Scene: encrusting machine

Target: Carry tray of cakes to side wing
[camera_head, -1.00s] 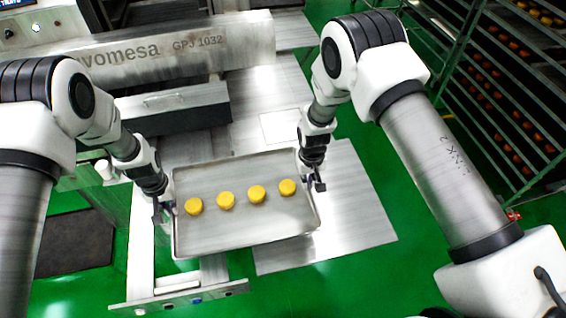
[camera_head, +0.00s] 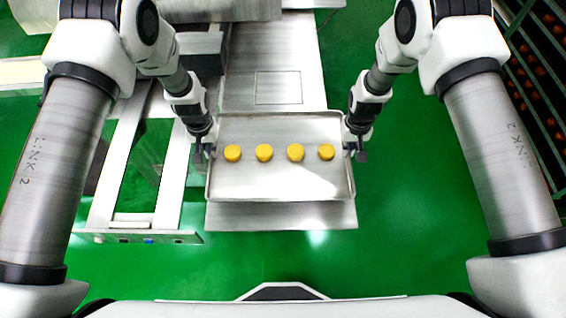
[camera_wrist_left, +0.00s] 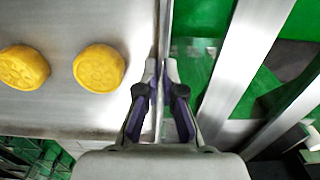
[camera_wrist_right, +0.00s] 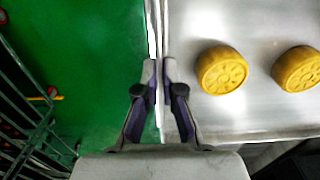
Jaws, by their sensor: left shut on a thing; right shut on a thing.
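A shallow metal tray (camera_head: 280,185) is held between my two arms in the head view. Several round yellow cakes (camera_head: 264,152) stand on it in a row. My left gripper (camera_head: 206,152) is shut on the tray's left rim; the left wrist view shows its fingers (camera_wrist_left: 160,75) on either side of that rim. My right gripper (camera_head: 353,152) is shut on the right rim, also seen in the right wrist view with its fingers (camera_wrist_right: 159,75) around it. The tray looks about level. A flat steel side wing (camera_head: 285,216) shows behind and below the tray, partly hidden by it.
The steel surface continues (camera_head: 275,45) beyond the tray toward the machine. A metal frame with rails (camera_head: 120,165) stands to the left. A rack with trays (camera_head: 535,85) is at the far right. Green floor (camera_head: 410,180) is clear on the right and in front.

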